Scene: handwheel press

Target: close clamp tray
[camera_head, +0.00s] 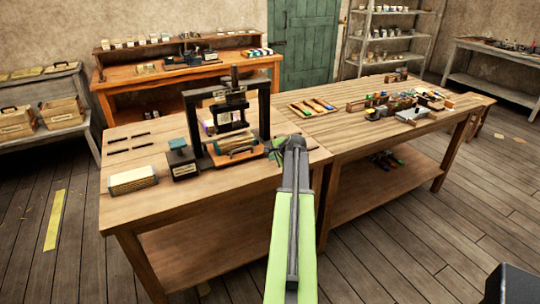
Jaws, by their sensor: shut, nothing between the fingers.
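The dark handwheel press (262,108) stands on the near wooden table. At the foot of its frame a wooden clamp tray (232,159) shows toward the front, with a dark handle and coloured items on it. It appears to stick out from the frame, but how far is hard to tell. My green arm reaches up from the bottom of the view. My gripper (275,150) is shut and empty, just right of the tray and the press's right post. The fingertips are small and dark here, and whether they touch the tray cannot be told.
Left of the press stand a dark box with a teal top (181,161) and a stack of paper blocks (133,180). Thin dark bars (130,142) lie behind them. On the right table (340,122) are a tray of coloured tools (312,107) and several small items.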

